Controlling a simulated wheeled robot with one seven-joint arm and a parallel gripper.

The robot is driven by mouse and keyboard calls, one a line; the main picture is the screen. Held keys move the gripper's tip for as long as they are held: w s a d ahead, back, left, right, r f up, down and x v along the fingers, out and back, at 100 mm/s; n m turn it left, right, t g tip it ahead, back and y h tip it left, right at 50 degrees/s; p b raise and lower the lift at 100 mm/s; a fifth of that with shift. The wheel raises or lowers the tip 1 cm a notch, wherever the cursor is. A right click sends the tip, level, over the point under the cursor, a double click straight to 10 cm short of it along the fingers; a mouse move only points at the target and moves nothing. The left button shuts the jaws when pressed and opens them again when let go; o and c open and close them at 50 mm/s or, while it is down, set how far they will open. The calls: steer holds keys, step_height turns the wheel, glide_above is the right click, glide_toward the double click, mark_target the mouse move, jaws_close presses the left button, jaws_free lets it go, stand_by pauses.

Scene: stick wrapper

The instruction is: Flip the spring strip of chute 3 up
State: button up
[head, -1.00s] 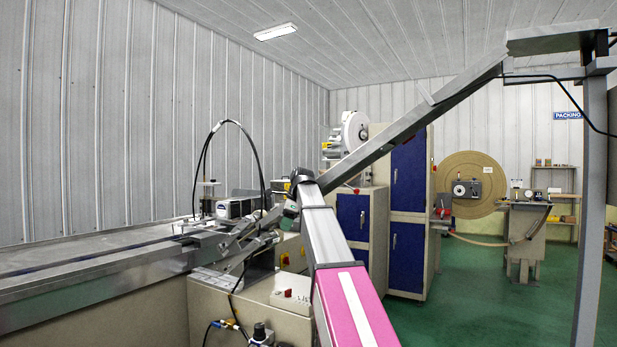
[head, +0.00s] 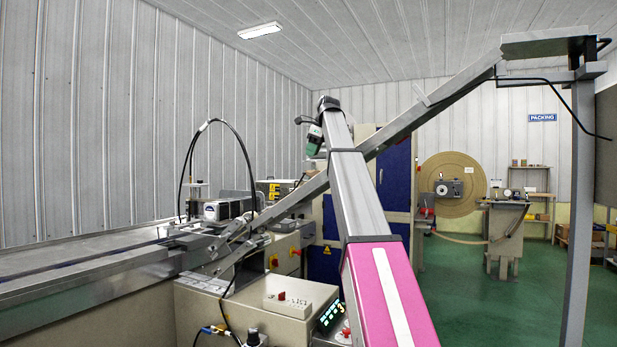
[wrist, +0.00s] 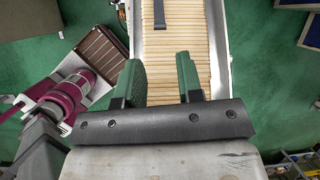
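In the wrist view, a metal chute (wrist: 222,45) holds a row of pale wooden sticks (wrist: 175,60). I cannot read the chute's number. My gripper (wrist: 161,75) has two green fingers spread apart with nothing between them. It is above the sticks, nearer to me than the dark strip. In the head view, my gripper (head: 314,138) is small at the end of my raised arm; whether it touches anything is unclear.
In the head view, a long sloping metal channel (head: 440,98) passes behind my arm, from a post (head: 580,200) down to the machine (head: 250,295) at left. A black cable loop (head: 222,122) rises over the machine. Green floor (head: 480,300) is open at right.

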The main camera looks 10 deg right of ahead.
steer(key=x, duration=1)
steer(key=shift+w+a+f, duration=0.1)
steer(key=shift+f, duration=0.1)
jaws_close()
steer(key=shift+w, duration=0.1)
